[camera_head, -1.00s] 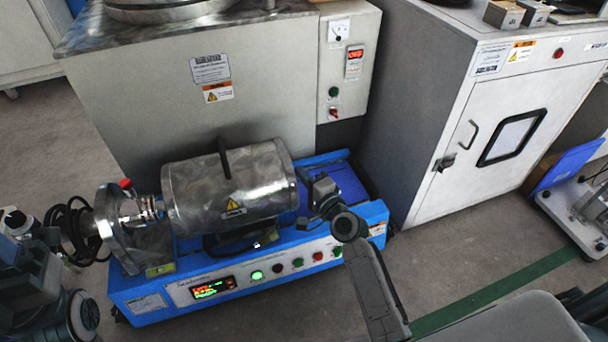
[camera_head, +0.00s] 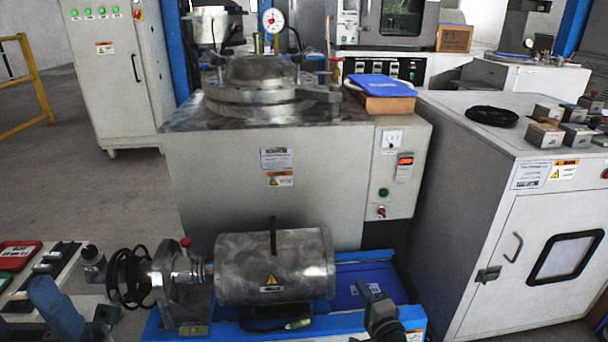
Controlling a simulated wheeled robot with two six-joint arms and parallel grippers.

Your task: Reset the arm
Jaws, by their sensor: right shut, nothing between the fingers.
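My right gripper (camera_head: 366,292) is at the bottom, right of centre, in front of the blue base of the drum machine. It is shut with nothing in it. The rest of my right arm is cut off by the lower edge. My left arm (camera_head: 58,308) shows in the lower left corner. Its gripper is near the left end of the machine, and its fingers cannot be made out clearly. The metal drum (camera_head: 275,268) lies on its side on the blue machine base (camera_head: 345,322), just left of my right gripper.
A large grey machine (camera_head: 265,205) with a round metal lid stands behind the drum. A white cabinet (camera_head: 470,200) stands at right, with small metal blocks (camera_head: 545,135) and a black cable coil (camera_head: 494,116) on top. Open floor (camera_head: 90,195) lies at left.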

